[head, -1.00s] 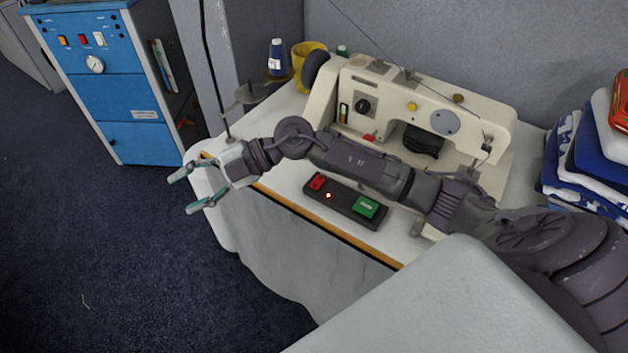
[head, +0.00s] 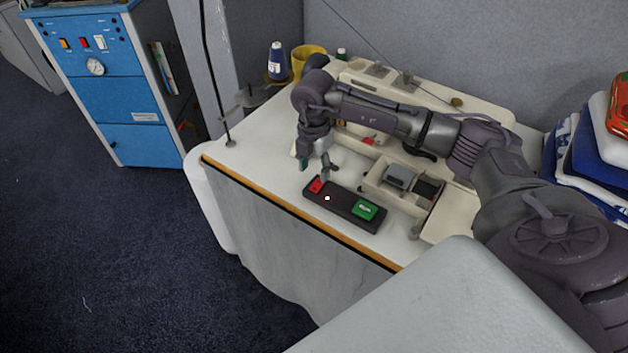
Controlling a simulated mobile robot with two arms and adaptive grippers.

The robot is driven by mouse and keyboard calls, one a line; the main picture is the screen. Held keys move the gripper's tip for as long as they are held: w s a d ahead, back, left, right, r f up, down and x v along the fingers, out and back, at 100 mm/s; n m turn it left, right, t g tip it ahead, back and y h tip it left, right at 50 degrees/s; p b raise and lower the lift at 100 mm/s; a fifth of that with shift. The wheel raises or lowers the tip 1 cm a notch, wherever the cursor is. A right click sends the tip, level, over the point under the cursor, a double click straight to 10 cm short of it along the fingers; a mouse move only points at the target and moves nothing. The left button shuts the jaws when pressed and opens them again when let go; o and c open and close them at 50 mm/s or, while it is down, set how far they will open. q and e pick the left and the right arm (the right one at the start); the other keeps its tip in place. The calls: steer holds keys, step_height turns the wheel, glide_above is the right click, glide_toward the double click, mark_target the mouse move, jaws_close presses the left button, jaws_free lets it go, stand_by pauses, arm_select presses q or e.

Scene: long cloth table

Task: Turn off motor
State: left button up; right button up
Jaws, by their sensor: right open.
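A dark switch box (head: 345,205) lies on the white sewing table near its front edge. It has a red button (head: 316,186) at its left end, a green button (head: 364,209) at its right end and a small lit red dot between them. My right gripper (head: 315,171) points down just above and behind the red end. It is open and empty, one finger close to the red button; I cannot tell whether they touch. The sewing machine (head: 480,112) stands behind, partly hidden by my right arm. My left gripper is out of view.
Folded cloths (head: 580,150) are stacked at the right. The table's front left corner is clear.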

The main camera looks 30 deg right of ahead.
mark_target(314, 189)
step_height(314, 189, down, 6)
steer(key=shift+f+p, duration=0.1)
steer(key=shift+p, duration=0.25)
steer(key=shift+c, duration=0.3)
